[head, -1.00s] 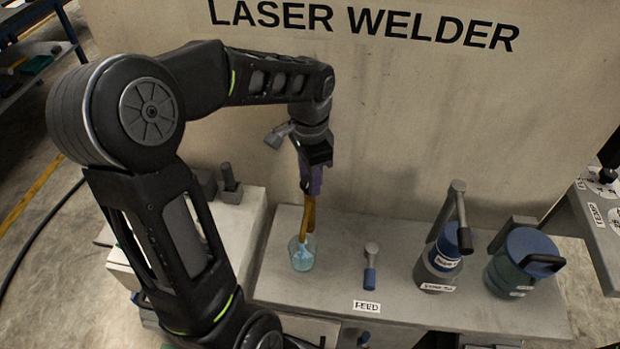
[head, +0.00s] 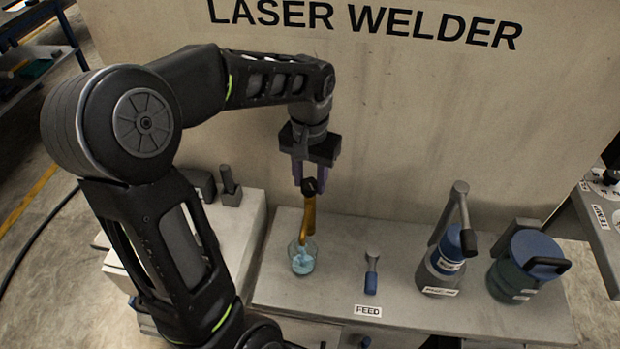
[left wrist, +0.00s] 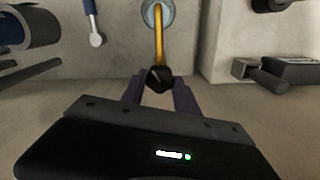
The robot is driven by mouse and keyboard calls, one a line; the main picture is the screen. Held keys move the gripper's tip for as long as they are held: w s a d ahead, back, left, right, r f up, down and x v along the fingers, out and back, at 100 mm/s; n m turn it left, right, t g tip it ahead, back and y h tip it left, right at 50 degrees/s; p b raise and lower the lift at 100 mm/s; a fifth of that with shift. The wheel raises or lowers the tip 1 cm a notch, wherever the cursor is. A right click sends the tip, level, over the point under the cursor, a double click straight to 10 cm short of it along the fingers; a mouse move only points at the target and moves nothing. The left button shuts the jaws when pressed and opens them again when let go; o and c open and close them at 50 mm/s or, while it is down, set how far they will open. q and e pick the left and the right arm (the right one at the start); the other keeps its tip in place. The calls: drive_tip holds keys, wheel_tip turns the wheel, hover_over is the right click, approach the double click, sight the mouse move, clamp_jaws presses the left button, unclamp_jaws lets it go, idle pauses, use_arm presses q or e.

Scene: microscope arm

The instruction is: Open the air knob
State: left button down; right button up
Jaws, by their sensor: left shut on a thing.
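A black knob (head: 309,186) tops a bent yellow-brown pipe (head: 309,219) that rises in front of the welder panel. My left gripper (head: 310,184) points down at the knob with its two purple fingers on either side of it, and is shut on it. In the left wrist view the black knob (left wrist: 159,79) sits between the fingertips of the gripper (left wrist: 159,84), with the yellow pipe (left wrist: 158,45) running away from it. The pipe's lower end meets a clear cup (head: 302,257) with pale blue contents. My right gripper is not in view.
On the grey bench (head: 330,293), a small blue-handled lever (head: 371,275) stands behind the FEED label. A blue-topped bottle with a lever (head: 443,265) and a blue-lidded jar (head: 527,265) stand to the right. The beige panel (head: 400,110) rises close behind the gripper.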

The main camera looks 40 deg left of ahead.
sight(310, 183)
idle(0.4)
use_arm(q)
drive_tip(key=c, duration=0.9)
unclamp_jaws()
drive_tip(key=shift+r, duration=0.1)
wheel_tip(310, 183, up, 8)
drive_tip(key=shift+f, duration=0.15)
